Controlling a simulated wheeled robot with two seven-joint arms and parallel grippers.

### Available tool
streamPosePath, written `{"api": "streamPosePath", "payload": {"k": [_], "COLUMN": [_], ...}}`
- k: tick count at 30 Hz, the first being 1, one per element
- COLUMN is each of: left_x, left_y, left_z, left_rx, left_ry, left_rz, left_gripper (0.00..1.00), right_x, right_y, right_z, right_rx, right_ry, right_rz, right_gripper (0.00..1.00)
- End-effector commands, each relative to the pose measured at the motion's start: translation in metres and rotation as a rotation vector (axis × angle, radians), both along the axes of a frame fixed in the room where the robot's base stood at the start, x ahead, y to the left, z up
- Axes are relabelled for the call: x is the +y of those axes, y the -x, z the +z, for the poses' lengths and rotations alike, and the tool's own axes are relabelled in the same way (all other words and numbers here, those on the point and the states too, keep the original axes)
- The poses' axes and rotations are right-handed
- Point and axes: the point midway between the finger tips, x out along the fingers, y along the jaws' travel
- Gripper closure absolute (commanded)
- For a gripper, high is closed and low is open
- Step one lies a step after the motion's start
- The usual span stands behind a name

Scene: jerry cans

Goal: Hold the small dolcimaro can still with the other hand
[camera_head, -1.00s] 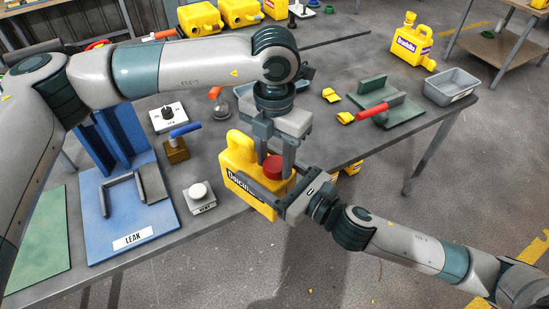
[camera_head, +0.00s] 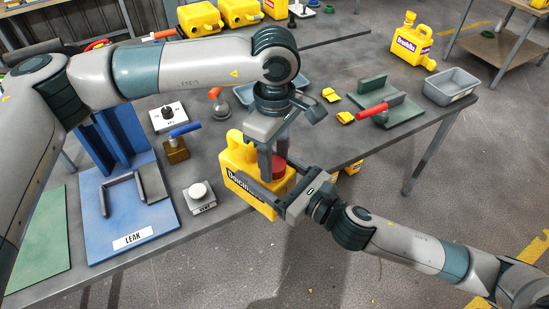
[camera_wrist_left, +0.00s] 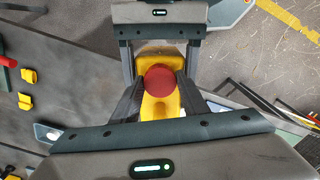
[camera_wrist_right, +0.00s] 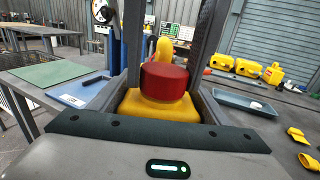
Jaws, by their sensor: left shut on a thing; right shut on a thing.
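The small yellow dolcimaro can (camera_head: 238,152) stands upright at the table's front edge, its dark label partly covered. Its red cap (camera_head: 278,172) shows in the left wrist view (camera_wrist_left: 159,80) and the right wrist view (camera_wrist_right: 165,82). My left gripper (camera_head: 277,162) points down from above and is shut on the red cap, one finger on each side. My right gripper (camera_head: 263,168) reaches in level from the front right and is shut on the can's body, below the cap. Its fingers lie along two sides of the can. The can's base is partly hidden.
A blue LEAK stand (camera_head: 110,225), a VENT block (camera_head: 200,196) and a blue-handled brass valve (camera_head: 177,150) stand to the left. A green plate with a red-handled tool (camera_head: 385,108) and a grey tray (camera_head: 452,85) lie to the right. Floor is open in front.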

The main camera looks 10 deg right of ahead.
Motion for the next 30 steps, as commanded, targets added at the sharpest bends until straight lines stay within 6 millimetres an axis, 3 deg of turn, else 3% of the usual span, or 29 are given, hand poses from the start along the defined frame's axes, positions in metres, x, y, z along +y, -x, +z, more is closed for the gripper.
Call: {"api": "streamPosePath", "payload": {"k": [6,11,12,14,23,30], "left_x": [0.001,0.001,0.001,0.001,0.0,0.0], "left_y": [-0.002,-0.002,-0.002,-0.002,-0.001,-0.001], "left_z": [0.0,0.0,0.0,0.0,0.001,0.018], "left_rx": [-0.003,-0.004,-0.004,-0.003,-0.002,-0.003], "left_ry": [-0.001,-0.001,-0.001,-0.001,0.0,0.001], "left_rz": [-0.316,-0.327,-0.326,-0.326,-0.326,-0.326], "left_gripper": [0.87,0.87,0.53,0.41,0.41,0.41], "right_x": [0.001,0.001,0.001,0.001,0.0,0.0], "right_y": [0.001,0.001,0.001,0.001,0.0,0.0], "right_z": [0.0,0.0,0.0,0.0,0.0,0.0], "right_rx": [-0.001,-0.001,-0.001,-0.001,-0.001,-0.001], "right_ry": [-0.001,-0.001,-0.001,-0.001,-0.001,-0.001], "right_rz": [0.002,0.002,0.002,0.002,0.001,0.001], "right_gripper": [0.93,0.93,0.93,0.93,0.93,0.93]}}
